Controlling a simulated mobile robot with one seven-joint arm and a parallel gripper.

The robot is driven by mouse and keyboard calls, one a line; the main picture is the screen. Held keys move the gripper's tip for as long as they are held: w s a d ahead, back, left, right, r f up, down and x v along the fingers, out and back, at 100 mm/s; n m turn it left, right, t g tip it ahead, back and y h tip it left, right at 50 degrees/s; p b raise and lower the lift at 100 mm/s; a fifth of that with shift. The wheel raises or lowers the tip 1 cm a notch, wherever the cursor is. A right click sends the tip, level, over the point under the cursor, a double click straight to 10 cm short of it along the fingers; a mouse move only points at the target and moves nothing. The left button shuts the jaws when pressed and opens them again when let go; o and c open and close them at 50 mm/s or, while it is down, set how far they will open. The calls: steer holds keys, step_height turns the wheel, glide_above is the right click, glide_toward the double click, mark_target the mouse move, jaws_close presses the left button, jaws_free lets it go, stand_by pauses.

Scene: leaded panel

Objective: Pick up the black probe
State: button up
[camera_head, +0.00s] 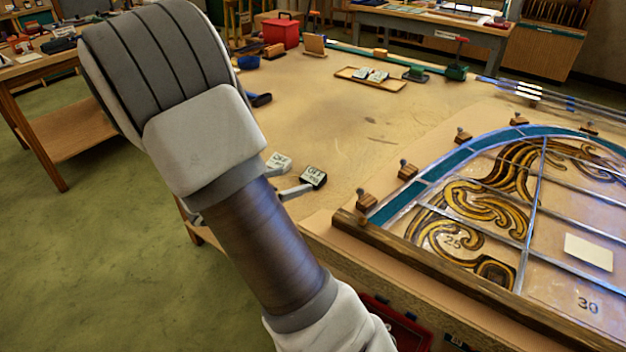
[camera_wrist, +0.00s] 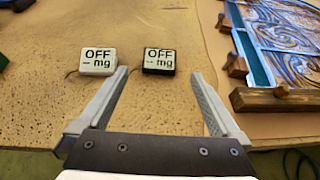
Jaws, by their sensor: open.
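The black probe (camera_wrist: 159,68) is a small dark block with a white face reading "OFF – mg". It lies on the bench in the wrist view, just beyond and between my fingertips. In the head view the black probe (camera_head: 314,178) lies near the bench's edge. A similar white-cased block (camera_wrist: 98,62) lies to its left, and also shows in the head view (camera_head: 279,163). My gripper (camera_wrist: 158,78) is open and empty, its fingers pointing toward the blocks. In the head view my arm hides most of the gripper; one finger shows near the black probe.
A leaded glass panel (camera_head: 540,225) in a wooden frame (camera_head: 450,262) with wooden blocks occupies the right of the bench (camera_head: 345,130). A wooden tray (camera_head: 370,80) and a red box (camera_head: 281,33) stand farther back. The bench's middle is mostly bare.

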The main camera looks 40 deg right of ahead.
mark_target(313, 176)
steer(key=x, duration=0.3)
steer(key=shift+d+f, duration=0.15)
steer(key=shift+f+b+x, duration=0.2)
steer(key=shift+b+x, duration=0.4)
steer(key=shift+x, duration=2.1)
steer(key=shift+c, duration=0.3)
steer(key=c, duration=1.3)
steer(key=shift+o, duration=0.2)
